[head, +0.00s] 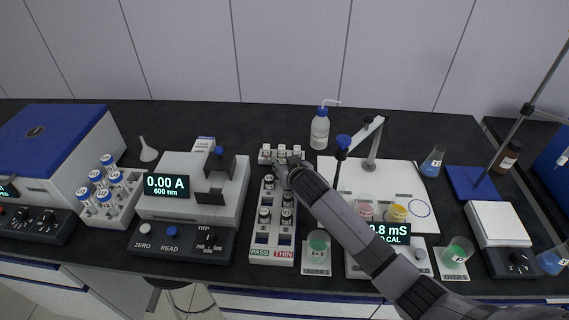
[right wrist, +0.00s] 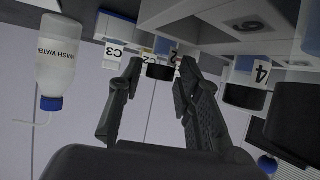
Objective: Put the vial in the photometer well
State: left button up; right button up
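The photometer (head: 190,195) stands left of centre in the head view and reads 0.00 A, 600 nm. A dark fitting (head: 213,182) is on its top right; I cannot see into a well. Several small dark-capped vials stand in the white PASS/THIN rack (head: 272,238); which one is the task's vial is not clear. My right gripper (head: 281,166) is over the rack's far end. In the right wrist view its fingers (right wrist: 158,72) are spread, with a black vial cap (right wrist: 160,72) showing between them; contact cannot be told. My left gripper is not in view.
A small block of C-labelled vials (head: 281,150) stands just behind the rack; its C3 label (right wrist: 113,52) shows in the wrist view. A wash bottle (head: 320,130) stands behind. A tube rack (head: 108,195) is left of the photometer. Beakers and a meter are at right.

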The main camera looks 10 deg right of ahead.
jog(key=shift+o, duration=0.8)
jog(key=shift+r, duration=0.1)
